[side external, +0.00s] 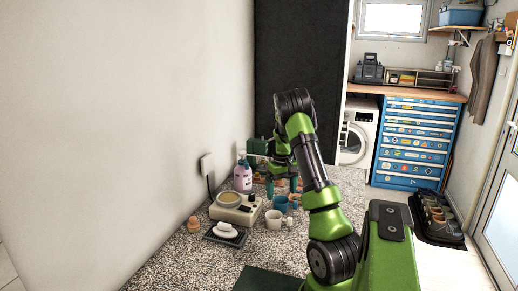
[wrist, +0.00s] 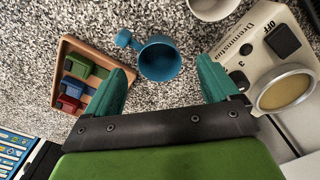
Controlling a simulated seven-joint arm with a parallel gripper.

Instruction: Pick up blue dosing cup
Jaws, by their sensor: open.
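The blue dosing cup (wrist: 159,60) stands on the speckled counter in the wrist view, its mouth facing the camera and its round handle to the left. It also shows in the side view (side external: 281,203), beside a white cup. My gripper (wrist: 166,85) is open with teal fingers. The cup lies just beyond and between the two fingertips, and nothing is held. In the side view my gripper (side external: 283,187) hangs above the counter close to the blue cup, partly hidden by my arm.
A white appliance (wrist: 262,50) with a round dial stands right of the fingers. A white cup (wrist: 213,7) is at the top edge. A wooden tray (wrist: 68,45) with red, blue and green blocks lies left. A lilac bottle (side external: 243,178) stands near the wall. Bare counter surrounds the blue cup's left side.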

